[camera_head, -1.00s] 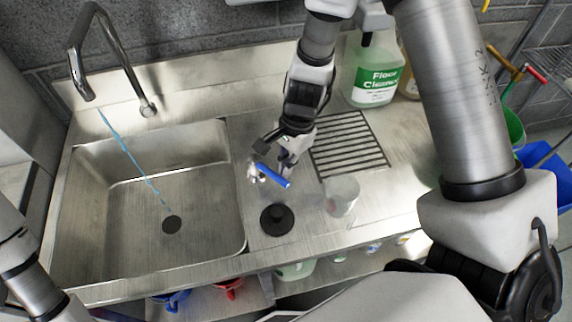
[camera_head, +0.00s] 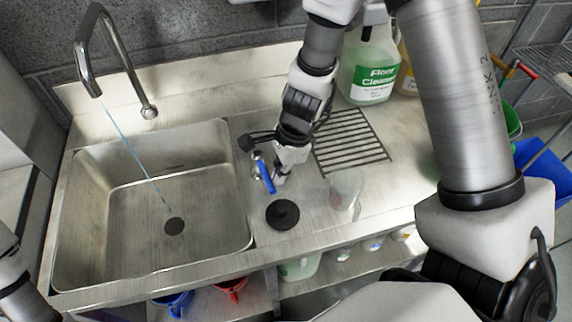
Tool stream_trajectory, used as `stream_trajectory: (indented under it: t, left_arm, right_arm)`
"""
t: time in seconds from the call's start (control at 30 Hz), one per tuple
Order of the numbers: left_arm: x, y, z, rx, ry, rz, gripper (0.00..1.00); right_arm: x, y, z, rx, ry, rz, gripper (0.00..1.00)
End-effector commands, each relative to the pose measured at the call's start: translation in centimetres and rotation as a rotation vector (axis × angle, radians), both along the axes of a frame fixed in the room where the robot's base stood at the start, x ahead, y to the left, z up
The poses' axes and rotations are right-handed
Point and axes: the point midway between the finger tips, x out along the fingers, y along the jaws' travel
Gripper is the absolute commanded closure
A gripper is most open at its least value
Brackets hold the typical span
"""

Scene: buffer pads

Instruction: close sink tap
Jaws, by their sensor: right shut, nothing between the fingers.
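The metal tap (camera_head: 122,62) stands behind the left side of the sink, and a thin blue stream of water (camera_head: 135,158) runs from its spout to the drain. A small valve with a blue lever (camera_head: 266,178) stands on the counter right of the basin, the lever pointing toward the front. My right gripper (camera_head: 279,178) is shut and empty, right beside the lever on its right side. Its fingertips are partly hidden, and I cannot tell whether they touch the lever. My left arm shows only at the lower left edge; its gripper is out of view.
The sink basin (camera_head: 100,215) fills the left of the counter. A black round stopper (camera_head: 283,214) and a clear cup (camera_head: 346,188) stand in front of the gripper. A dark drain rack (camera_head: 352,142) and a floor cleaner bottle (camera_head: 370,70) are behind and right.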

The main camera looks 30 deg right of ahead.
Motion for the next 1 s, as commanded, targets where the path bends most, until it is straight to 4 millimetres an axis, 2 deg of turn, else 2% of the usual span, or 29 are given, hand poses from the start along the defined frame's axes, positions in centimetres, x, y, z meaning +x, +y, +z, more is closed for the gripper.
stream_trajectory:
  t: [0.77, 1.0]
  left_arm:
    - [0.00, 0.00, -0.10, 0.000, 0.000, 0.000, 0.60]
    - [0.00, 0.00, 0.59, 0.000, 0.000, 0.000, 0.60]
  right_arm:
    - [0.04, 0.02, 0.02, 0.000, 0.001, 0.005, 1.00]
    - [0.20, -0.66, -0.29, 0.001, 0.002, 0.009, 1.00]
